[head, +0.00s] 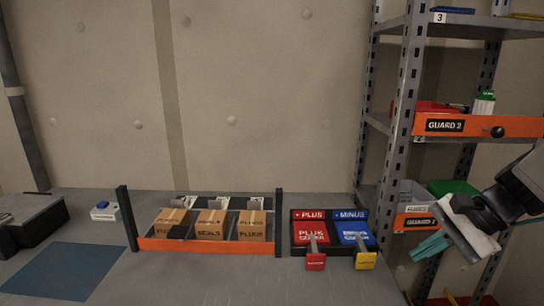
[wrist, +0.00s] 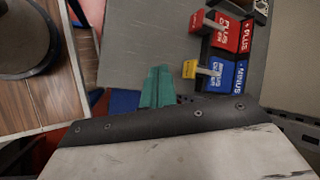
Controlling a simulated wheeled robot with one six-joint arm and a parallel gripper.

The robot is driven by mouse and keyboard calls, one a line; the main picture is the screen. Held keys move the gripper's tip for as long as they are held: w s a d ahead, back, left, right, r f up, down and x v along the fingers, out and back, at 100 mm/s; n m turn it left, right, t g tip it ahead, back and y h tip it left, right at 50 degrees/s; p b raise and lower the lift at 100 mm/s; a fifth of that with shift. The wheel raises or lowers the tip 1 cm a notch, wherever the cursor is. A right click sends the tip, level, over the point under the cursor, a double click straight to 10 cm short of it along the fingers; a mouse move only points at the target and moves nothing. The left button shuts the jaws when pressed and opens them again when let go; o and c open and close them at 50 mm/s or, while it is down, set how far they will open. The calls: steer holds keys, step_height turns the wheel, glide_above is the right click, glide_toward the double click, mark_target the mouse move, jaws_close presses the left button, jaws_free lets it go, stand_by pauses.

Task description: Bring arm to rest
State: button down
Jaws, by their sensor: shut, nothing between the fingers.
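My arm comes in from the right edge of the head view. My gripper (head: 430,246) has teal fingers that point left, in front of the shelf rack and right of the red and blue bins. In the wrist view the teal fingers of my gripper (wrist: 158,88) lie side by side, shut, with nothing seen between them. A dark-edged pale plate on my wrist fills the bottom of that view.
A red PLUS bin (head: 310,234) and a blue MINUS bin (head: 353,232) stand on the grey bench. Left of them is an orange-fronted rack (head: 205,246) of cardboard boxes. A metal shelf (head: 402,110) with an orange GUARD 2 drawer (head: 475,126) stands close by my arm.

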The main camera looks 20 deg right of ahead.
steer(key=s+a+r+n+g+h, duration=0.1)
steer(key=s+a+n+h, duration=0.1)
steer(key=a+n, duration=0.4)
steer(key=s+a+r+n+g+h, duration=0.1)
steer(key=s+a+n+g+h, duration=0.1)
steer(key=a+n, duration=0.5)
steer(key=s+n+h, duration=0.1)
steer(key=n, duration=0.2)
steer(key=shift+s+r+h, duration=0.25)
steer(key=shift+r+h, duration=0.1)
steer(key=shift+h, duration=0.05)
steer(key=shift+a, duration=0.1)
